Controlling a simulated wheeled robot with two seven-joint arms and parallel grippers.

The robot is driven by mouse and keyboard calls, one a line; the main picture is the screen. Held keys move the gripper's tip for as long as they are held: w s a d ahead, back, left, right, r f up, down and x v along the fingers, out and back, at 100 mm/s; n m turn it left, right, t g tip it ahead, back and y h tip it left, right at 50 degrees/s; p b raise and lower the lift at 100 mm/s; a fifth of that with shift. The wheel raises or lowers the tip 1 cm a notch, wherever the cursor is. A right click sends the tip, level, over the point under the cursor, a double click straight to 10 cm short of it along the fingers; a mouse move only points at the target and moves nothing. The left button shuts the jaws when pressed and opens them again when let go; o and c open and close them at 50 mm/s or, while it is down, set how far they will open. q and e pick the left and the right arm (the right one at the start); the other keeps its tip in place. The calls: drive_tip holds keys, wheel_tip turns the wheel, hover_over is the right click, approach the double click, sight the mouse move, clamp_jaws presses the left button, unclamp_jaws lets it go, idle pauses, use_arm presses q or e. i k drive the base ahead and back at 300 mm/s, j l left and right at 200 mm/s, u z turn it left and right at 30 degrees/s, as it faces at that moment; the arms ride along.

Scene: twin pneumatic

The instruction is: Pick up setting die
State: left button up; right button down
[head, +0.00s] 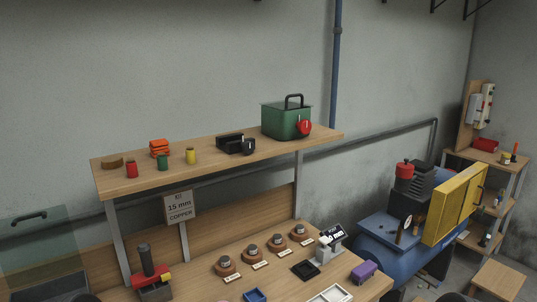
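Several small dark metal pieces stand on round wooden bases in a slanting row on the workbench (205,292), with small labels in front. They include a left one (225,262), two middle ones (252,251) (277,240) and a right one (299,230). The labels are too small to read, so I cannot tell which piece, if any, is the setting die. Neither of my grippers shows clearly.
A sign (180,207) reads "15 mm COPPER". A shelf (128,184) above the bench holds spools, a black tray and a green box (286,121). A red-and-dark press (152,275) stands at left. A blue compressor (385,262) stands right.

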sight(300, 227)
drive_tip(key=i+l, duration=0.2)
drive_tip(key=l, duration=0.25)
drive_tip(key=i+l, duration=0.2)
drive_tip(key=l, duration=0.25)
drive_tip(key=i+l+u, duration=0.1)
drive_tip(key=l, duration=0.35)
drive_tip(key=i+l, duration=0.25)
drive_tip(key=l, duration=0.2)
drive_tip(key=i+l, duration=0.2)
drive_tip(key=l, duration=0.3)
drive_tip(key=i+l, duration=0.15)
drive_tip(key=l, duration=0.3)
drive_tip(key=i+l+u, duration=0.1)
drive_tip(key=l, duration=0.35)
drive_tip(key=i+l, duration=0.25)
drive_tip(key=l, duration=0.25)
